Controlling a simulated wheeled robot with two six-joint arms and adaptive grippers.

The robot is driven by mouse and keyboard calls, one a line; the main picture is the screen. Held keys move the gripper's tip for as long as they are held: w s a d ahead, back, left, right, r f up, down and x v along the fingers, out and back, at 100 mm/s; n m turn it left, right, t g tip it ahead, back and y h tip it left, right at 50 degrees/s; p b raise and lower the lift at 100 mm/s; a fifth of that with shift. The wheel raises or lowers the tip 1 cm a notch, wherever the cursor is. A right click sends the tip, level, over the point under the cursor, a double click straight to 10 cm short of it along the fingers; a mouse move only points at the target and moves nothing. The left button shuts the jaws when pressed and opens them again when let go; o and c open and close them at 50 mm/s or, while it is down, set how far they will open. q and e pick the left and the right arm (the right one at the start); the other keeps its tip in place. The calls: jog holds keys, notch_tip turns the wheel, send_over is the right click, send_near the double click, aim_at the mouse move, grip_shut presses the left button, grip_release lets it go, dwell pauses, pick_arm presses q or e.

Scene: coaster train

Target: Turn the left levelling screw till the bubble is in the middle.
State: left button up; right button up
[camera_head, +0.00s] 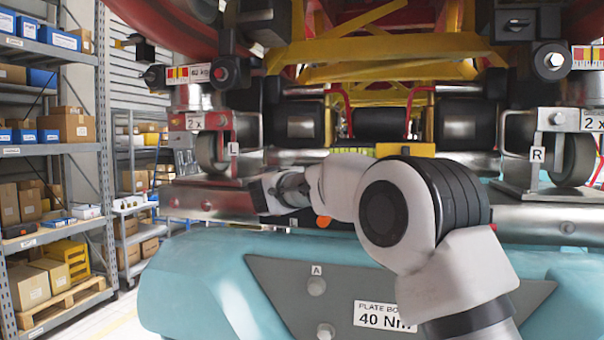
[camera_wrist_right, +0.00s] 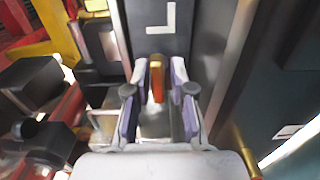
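The left side bears an "L" label (camera_head: 234,149), which also shows large on a dark plate in the right wrist view (camera_wrist_right: 161,18). My right gripper (camera_head: 262,194) reaches left to the metal bar below this label. In the right wrist view its fingers (camera_wrist_right: 160,85) stand apart on either side of a narrow orange and brass piece (camera_wrist_right: 157,78), perhaps the left screw. A slim gap seems to show beside it, so I see no clear grip. A small yellow-green strip (camera_head: 350,150) sits mid-frame, perhaps the level; I cannot make out a bubble. My left gripper is out of view.
An "R" label (camera_head: 537,154) marks the right side. A teal body (camera_head: 190,270) with a grey plate (camera_head: 285,285) lies below my right arm. Wheels and red and yellow framework crowd the space above. Shelves (camera_head: 50,150) stand at the far left.

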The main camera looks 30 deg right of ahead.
jog(key=shift+w+d, duration=0.1)
jog(key=shift+s+r, duration=0.1)
jog(key=shift+s, duration=0.2)
grip_shut()
jog(key=shift+n, duration=0.3)
